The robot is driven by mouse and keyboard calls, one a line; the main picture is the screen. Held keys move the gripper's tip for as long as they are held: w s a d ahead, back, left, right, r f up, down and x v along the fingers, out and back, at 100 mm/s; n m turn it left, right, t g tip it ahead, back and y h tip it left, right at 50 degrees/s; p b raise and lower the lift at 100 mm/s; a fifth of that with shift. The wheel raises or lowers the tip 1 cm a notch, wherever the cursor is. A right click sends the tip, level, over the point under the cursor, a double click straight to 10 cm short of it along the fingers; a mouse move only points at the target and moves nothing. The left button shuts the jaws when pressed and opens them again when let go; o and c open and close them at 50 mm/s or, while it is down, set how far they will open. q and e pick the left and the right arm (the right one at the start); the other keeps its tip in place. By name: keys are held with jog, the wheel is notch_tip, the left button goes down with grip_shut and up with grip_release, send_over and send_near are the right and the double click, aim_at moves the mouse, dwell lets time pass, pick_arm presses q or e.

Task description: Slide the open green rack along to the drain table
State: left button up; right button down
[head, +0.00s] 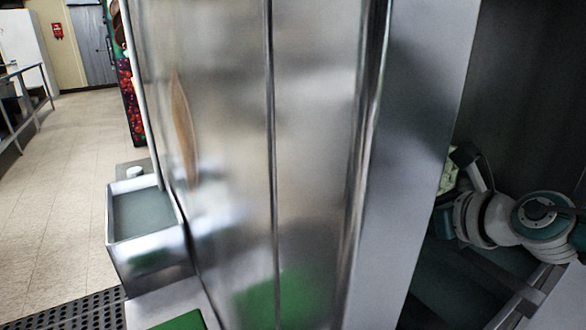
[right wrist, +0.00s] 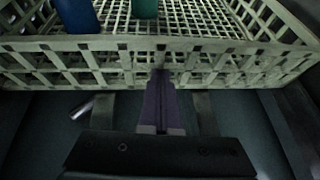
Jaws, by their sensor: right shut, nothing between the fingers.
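The pale green open rack (right wrist: 110,52) spans the top of the right wrist view, with lattice walls and an open grid floor. A blue cup (right wrist: 77,14) and a green cup (right wrist: 145,8) stand in it, cut off by the frame. My right gripper (right wrist: 160,76) is shut and empty, its fingertips at the middle of the rack's near wall; whether they touch it I cannot tell. In the head view a sliver of the rack (head: 449,172) shows beside my right arm, in a dark opening. My left gripper is not in view. I cannot make out the drain table for certain.
A tall steel panel (head: 230,130) fills the middle of the head view and hides much behind it. A steel basin (head: 150,262) stands left of it, near a black perforated mat (head: 75,312). Tiled floor (head: 80,160) lies clear at left. A dark surface runs below the rack.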

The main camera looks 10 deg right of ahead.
jog(key=w, duration=0.1)
jog(key=w+a+b, duration=0.1)
jog(key=w, duration=0.1)
jog(key=shift+w+a+b, duration=0.15)
jog(key=shift+w+b, duration=0.05)
jog(key=shift+b, duration=0.1)
jog(key=shift+w+a+f+b, duration=0.1)
jog(key=shift+w+a+b, duration=0.1)
jog(key=shift+w+b, duration=0.35)
jog(key=shift+w+a+b, duration=0.2)
jog(key=shift+w+b, duration=0.15)
jog(key=shift+w, duration=0.3)
jog(key=w+b, duration=0.2)
jog(key=w+a+b, duration=0.1)
jog(key=b, duration=0.1)
jog(key=shift+w+a+f, duration=0.1)
jog(key=shift+w+a, duration=0.05)
jog(key=shift+w, duration=0.2)
jog(key=shift+r, duration=0.25)
jog(key=shift+r+p, duration=0.1)
jog(key=shift+p, duration=0.35)
jog(key=s+p, duration=0.1)
jog(key=s, duration=0.1)
jog(key=s+d+p, duration=0.1)
jog(key=s+p, duration=0.1)
jog(key=s+d+p, duration=0.1)
jog(key=s+p, duration=0.1)
jog(key=shift+s+d, duration=0.15)
jog(key=shift+s, duration=0.15)
jog(key=shift+p, duration=0.3)
